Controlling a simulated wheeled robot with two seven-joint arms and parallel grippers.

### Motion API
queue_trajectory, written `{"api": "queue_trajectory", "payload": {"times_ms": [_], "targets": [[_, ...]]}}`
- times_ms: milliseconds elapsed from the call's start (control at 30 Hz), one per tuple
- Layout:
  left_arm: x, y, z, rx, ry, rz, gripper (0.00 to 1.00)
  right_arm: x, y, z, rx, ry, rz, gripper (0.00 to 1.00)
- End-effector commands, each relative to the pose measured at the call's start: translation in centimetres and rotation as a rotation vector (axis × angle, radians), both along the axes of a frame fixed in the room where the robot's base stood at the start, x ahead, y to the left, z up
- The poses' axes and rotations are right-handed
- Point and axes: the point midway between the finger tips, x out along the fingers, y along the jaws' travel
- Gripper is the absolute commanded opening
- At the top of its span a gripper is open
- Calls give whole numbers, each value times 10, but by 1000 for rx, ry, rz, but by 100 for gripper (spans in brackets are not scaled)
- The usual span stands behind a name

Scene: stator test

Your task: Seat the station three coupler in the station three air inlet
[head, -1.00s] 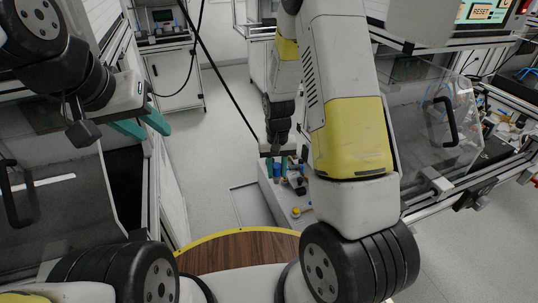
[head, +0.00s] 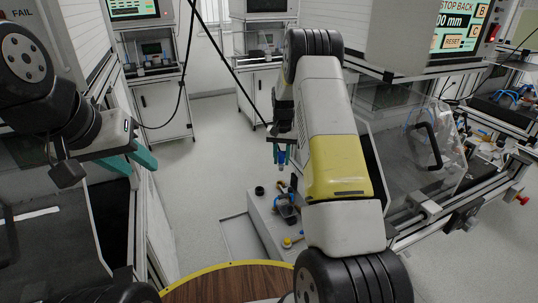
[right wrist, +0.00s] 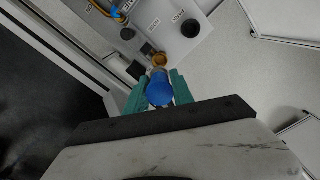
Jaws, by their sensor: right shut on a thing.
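My right gripper (head: 281,160) is shut on a blue coupler (right wrist: 159,91), held between its teal fingers. In the head view the blue coupler (head: 281,157) hangs above a grey box. In the right wrist view a brass-coloured round part (right wrist: 158,61) shows at the coupler's far end; I cannot tell whether it belongs to the coupler. Beyond it is a grey panel (right wrist: 172,44) with dark round ports and small labels. I cannot tell which port is the station three air inlet. My left gripper (head: 142,169) is open and empty at the left, far from the coupler.
The grey box (head: 262,224) carries a black ring (head: 259,190), a dark fitting with blue (head: 287,208) and a yellow knob (head: 287,242). A clear guard with a black handle (head: 433,146) stands at the right. A wooden round top (head: 225,286) is in front. Floor beyond is clear.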

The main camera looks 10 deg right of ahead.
Motion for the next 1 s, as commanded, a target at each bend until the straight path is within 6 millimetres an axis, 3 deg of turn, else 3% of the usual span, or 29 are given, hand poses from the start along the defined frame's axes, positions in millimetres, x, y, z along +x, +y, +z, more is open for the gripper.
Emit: {"api": "queue_trajectory", "payload": {"times_ms": [600, 1000], "targets": [[0, 0, 0, 0, 0, 0, 36, 1, 0, -42, 1, 1, -1, 0], [0, 0, 0, 0, 0, 0, 36, 1, 0, -45, 1, 0, -1, 0]]}}
